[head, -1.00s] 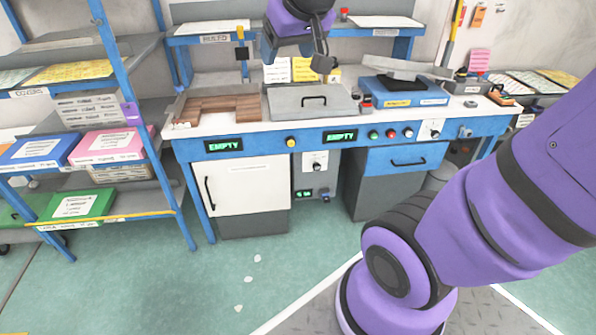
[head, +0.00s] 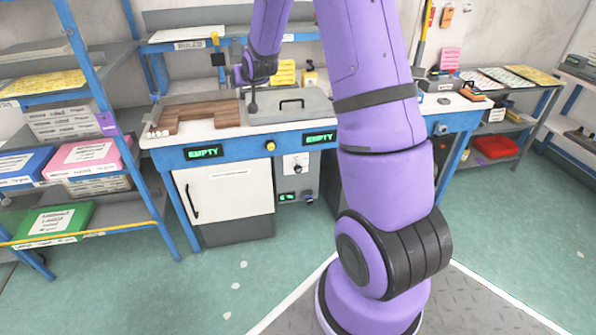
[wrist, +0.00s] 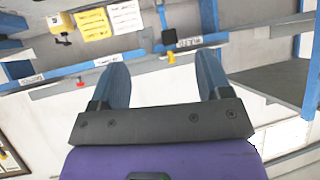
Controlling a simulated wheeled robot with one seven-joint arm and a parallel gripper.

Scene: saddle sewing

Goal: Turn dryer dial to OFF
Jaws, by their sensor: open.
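A dial on a white plate (head: 296,164) sits under the bench front, right of the white cabinet. A lower grey panel (head: 296,197) has a small green display and a dark knob (head: 309,197). Their markings are too small to read, and I cannot tell which dial is the dryer's. My gripper (head: 252,106) is above the bench beside the brown blocks, well above and left of the dials. In the wrist view my gripper (wrist: 162,72) has its two blue fingers wide apart with nothing between them. No dial is recognisable there.
The bench (head: 222,135) carries brown blocks (head: 198,116) and a grey lid with a black handle (head: 291,104). A white cabinet (head: 225,192) stands below. A blue-framed shelf (head: 92,73) is at left. My arm hides the bench's right part. The floor in front is clear.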

